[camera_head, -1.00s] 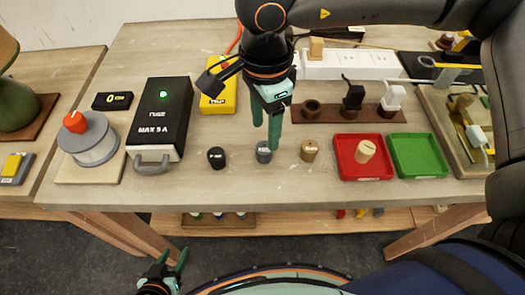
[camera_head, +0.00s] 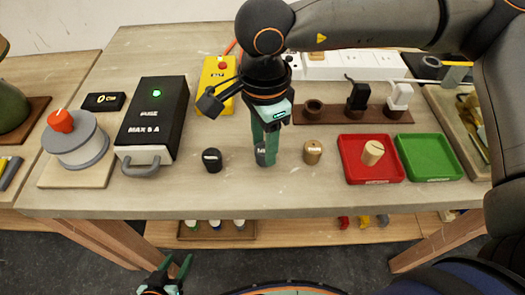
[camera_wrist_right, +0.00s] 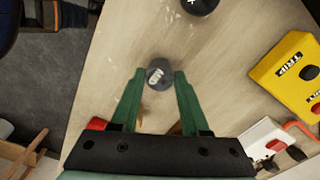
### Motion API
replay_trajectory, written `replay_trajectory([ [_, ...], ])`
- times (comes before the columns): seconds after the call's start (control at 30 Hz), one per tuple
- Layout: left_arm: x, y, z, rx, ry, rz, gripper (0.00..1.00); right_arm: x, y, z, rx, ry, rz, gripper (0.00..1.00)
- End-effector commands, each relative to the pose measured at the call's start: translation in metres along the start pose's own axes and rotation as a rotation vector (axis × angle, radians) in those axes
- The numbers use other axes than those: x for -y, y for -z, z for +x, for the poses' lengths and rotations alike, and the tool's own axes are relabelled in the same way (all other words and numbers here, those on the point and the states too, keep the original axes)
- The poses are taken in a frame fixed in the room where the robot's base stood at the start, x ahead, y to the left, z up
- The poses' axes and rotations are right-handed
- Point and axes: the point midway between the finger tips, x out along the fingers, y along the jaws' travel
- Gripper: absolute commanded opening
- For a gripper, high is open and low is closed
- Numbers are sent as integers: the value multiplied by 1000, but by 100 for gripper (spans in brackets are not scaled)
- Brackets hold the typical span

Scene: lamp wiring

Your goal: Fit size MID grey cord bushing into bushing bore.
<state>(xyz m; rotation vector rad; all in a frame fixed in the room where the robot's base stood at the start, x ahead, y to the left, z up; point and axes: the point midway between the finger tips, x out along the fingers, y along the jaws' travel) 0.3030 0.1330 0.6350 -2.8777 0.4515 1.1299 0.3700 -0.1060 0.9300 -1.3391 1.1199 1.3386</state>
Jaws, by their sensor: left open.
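The grey cord bushing (camera_head: 261,155) stands upright near the table's front, between a black bushing (camera_head: 212,160) and a tan one (camera_head: 313,152). My right gripper (camera_head: 265,157) points down with its fingertips at the grey bushing's level, one partly covering it. In the right wrist view the grey bushing (camera_wrist_right: 158,74) lies between the two green fingertips (camera_wrist_right: 160,76), very close to both; whether they press on it I cannot tell. My left gripper (camera_head: 179,268) is open and empty, low in front of the table. I cannot make out the bushing bore for certain.
A black fuse box (camera_head: 152,118) and a drum with a red knob (camera_head: 76,139) stand left. A yellow box (camera_head: 217,85) is behind my gripper. A red tray (camera_head: 356,174) holding a tan plug, a green tray (camera_head: 428,157) and a brown strip (camera_head: 336,113) lie right.

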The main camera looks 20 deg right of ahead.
Motion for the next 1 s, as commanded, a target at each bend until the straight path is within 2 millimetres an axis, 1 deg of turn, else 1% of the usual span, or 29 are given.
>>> replay_trajectory([
  [0.03, 0, -2, -1, 3, 0, -1, 50, 0, 0, 0, 0, 0, 0, 38],
  [0.3, 0, -4, -1, 6, 0, -2, 50, 0, 0, 0, 0, 0, 0, 8],
  [0.37, 0, -4, -1, 6, 1, -2, 50, 0, 0, 0, 0, 0, 0, 1],
  [0.4, 0, -4, -1, 6, 1, -2, 50, 0, 0, 0, 0, 0, 0, 0],
  [0.63, 0, 0, -3, 3, 1, -1, 50, 0, 0, -4, 0, 0, 0, 0],
  [1.0, 0, 15, -13, -3, 3, 1, 50, 0, 0, -34, 0, 0, 0, 0],
])
